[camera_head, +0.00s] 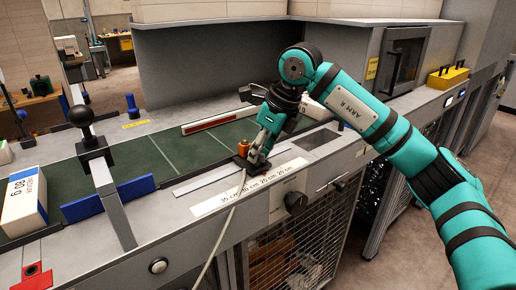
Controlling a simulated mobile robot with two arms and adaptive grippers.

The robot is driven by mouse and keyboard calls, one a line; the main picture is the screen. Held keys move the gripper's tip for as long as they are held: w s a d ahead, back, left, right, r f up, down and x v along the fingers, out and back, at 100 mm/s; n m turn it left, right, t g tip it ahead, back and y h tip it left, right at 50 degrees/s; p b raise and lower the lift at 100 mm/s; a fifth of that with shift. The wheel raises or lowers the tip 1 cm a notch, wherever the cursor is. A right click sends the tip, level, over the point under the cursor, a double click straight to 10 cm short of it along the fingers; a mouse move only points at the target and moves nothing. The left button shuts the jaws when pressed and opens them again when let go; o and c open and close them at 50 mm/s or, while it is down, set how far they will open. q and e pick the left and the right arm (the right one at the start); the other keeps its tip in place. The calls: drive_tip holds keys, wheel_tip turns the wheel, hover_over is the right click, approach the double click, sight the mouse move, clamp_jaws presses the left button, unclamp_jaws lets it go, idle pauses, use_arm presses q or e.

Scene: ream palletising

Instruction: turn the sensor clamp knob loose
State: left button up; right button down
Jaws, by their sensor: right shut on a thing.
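The sensor clamp is a small dark block (241,162) on the rail at the conveyor's near edge, just behind the white centimetre scale (250,188). A small orange part (243,148) stands beside it on the left. My right gripper (256,158) points down at the clamp from above and is shut on the sensor clamp knob. The fingers hide the knob, so its turn cannot be seen. My left gripper is not in view.
A green conveyor belt (150,160) runs behind the rail. A black dial (296,202) sticks out of the front panel. A thin pale cable (222,232) hangs in front.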

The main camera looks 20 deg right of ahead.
drive_tip(key=n+g+p, duration=0.1)
drive_tip(key=n, duration=0.2)
drive_tip(key=shift+r+n+y, duration=0.1)
drive_tip(key=shift+n+y, duration=0.2)
drive_tip(key=shift+y, duration=0.1)
drive_tip(key=shift+n, duration=0.3)
drive_tip(key=c, duration=1.4)
unclamp_jaws()
